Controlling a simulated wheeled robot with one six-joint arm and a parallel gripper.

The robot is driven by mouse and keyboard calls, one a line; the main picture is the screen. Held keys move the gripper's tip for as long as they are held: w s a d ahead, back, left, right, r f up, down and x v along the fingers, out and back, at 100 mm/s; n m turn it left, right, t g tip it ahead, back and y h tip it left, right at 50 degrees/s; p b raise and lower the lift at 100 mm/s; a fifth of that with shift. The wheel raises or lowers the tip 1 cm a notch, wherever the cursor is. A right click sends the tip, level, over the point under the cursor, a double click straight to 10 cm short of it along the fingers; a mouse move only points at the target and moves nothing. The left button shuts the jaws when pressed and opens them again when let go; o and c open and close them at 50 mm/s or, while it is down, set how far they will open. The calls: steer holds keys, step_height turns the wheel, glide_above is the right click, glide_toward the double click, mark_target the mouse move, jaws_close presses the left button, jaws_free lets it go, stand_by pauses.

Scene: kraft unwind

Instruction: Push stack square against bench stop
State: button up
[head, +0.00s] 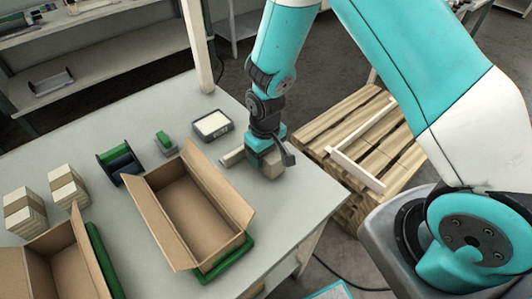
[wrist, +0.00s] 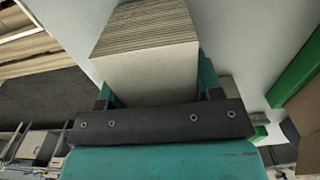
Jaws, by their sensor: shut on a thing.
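My gripper (head: 266,160) is over the bench's right-hand part, beyond the open carton, pointing down. It is shut on a pale stack (head: 272,171). In the wrist view the stack (wrist: 150,75) sits between the teal fingers, with its layered edges showing at the far side. The stack is low at the bench top; I cannot tell whether it touches the surface. A short pale bar (head: 232,157) lies just left of my gripper. I cannot tell whether this is the bench stop, or whether the stack touches it.
An open carton (head: 190,205) on a green base stands close in front. A second carton (head: 55,265), two banded stacks (head: 68,186), a green tape dispenser (head: 120,163) and a grey tray (head: 212,125) are on the bench (head: 285,225). A wooden pallet (head: 365,145) stands beyond the right edge.

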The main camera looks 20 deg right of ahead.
steer(key=shift+s, duration=0.1)
stand_by(0.3)
steer(key=o, duration=1.1)
steer(key=shift+f, duration=0.1)
step_height(320, 180, up, 18)
steer(key=b, duration=0.2)
steer(key=s+a+r+n+y, duration=0.1)
steer(key=s+r, duration=0.2)
steer(key=s, duration=0.3)
steer(key=s+a+r+n+y, duration=0.1)
steer(key=s+r, duration=0.2)
steer(key=s, duration=0.4)
steer(key=s+a+r+n+y, duration=0.1)
steer(key=s+r+y, duration=0.1)
steer(key=s, duration=0.5)
steer(key=shift+s+a+r, duration=0.1)
steer(key=shift+a+r, duration=0.3)
steer(key=shift+r, duration=0.4)
